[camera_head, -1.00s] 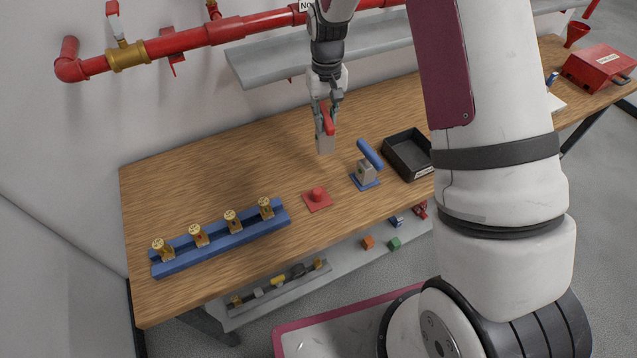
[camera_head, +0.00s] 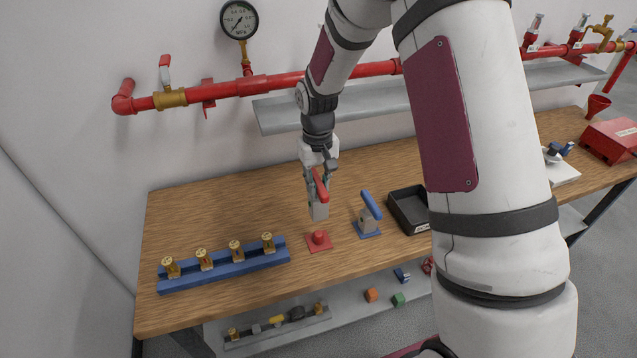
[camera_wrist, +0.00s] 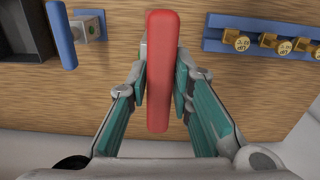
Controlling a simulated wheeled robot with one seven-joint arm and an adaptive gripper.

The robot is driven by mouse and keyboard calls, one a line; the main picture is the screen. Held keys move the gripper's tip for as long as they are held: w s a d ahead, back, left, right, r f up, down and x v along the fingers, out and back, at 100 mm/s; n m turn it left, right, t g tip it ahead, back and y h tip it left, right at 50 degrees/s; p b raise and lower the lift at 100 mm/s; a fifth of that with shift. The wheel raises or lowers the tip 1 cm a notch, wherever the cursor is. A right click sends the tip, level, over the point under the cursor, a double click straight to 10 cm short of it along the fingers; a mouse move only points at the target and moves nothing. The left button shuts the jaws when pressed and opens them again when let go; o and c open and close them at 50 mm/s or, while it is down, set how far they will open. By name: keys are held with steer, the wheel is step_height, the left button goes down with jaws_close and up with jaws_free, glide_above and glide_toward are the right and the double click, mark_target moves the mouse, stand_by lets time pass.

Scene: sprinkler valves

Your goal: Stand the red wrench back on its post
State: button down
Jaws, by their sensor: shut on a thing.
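The red wrench has a red handle and a grey block head. In the head view the wrench (camera_head: 318,209) hangs below my gripper (camera_head: 318,178), its head down. My gripper is shut on it; the fingers sit on both sides of the red handle (camera_wrist: 160,70) in the wrist view. The red post (camera_head: 319,237), a short peg on a square red base, stands on the table just below the wrench. The wrench is above the post and apart from it. In the wrist view the handle hides the post.
A blue wrench (camera_head: 371,205) stands on a blue base (camera_head: 367,230) right of the red post, with a black tray (camera_head: 392,205) beyond. A blue rack (camera_head: 225,270) with several brass sprinkler heads lies left. A red pipe (camera_head: 270,83) and a grey shelf (camera_head: 275,115) run along the wall.

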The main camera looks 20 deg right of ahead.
step_height(320, 180, down, 7)
steer(key=b, duration=0.1)
stand_by(0.7)
steer(key=shift+f+b, duration=0.9)
steer(key=shift+f, duration=1.85)
stand_by(1.0)
steer(key=c, duration=1.3)
jaws_free()
steer(key=shift+c, duration=0.2)
step_height(320, 180, up, 12)
